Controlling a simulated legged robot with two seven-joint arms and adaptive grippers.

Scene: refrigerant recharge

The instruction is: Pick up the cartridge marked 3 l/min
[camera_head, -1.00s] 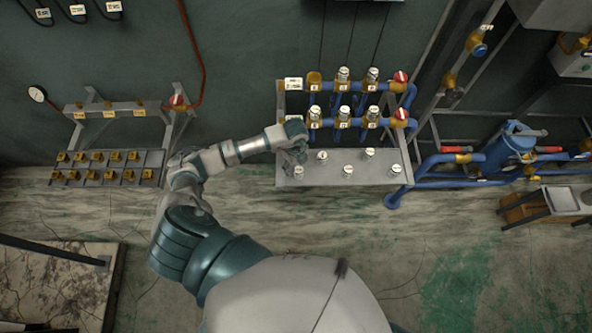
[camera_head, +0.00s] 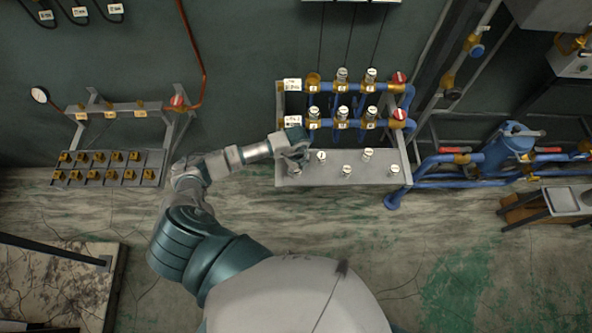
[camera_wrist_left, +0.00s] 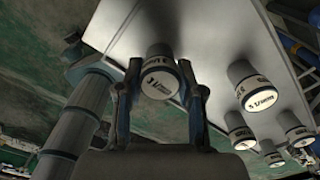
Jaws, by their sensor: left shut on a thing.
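My left gripper (camera_head: 298,160) reaches the left end of a grey shelf that holds several white-topped cartridges. In the left wrist view its two fingers (camera_wrist_left: 163,88) are shut on a cartridge (camera_wrist_left: 160,78) with a round white label ending in l/min; the number is hard to read for certain. This cartridge (camera_head: 296,172) is partly hidden by the gripper in the head view. Another cartridge (camera_wrist_left: 256,94) with an l/min label stands to the right of the fingers. My right gripper is not in view.
Further cartridges stand on the shelf (camera_head: 327,181), one of them (camera_head: 321,156) close to the gripper. Blue pipes (camera_head: 325,124) with more cartridges run behind the shelf. A rack (camera_head: 108,176) of brass fittings is at the left. The floor in front is clear.

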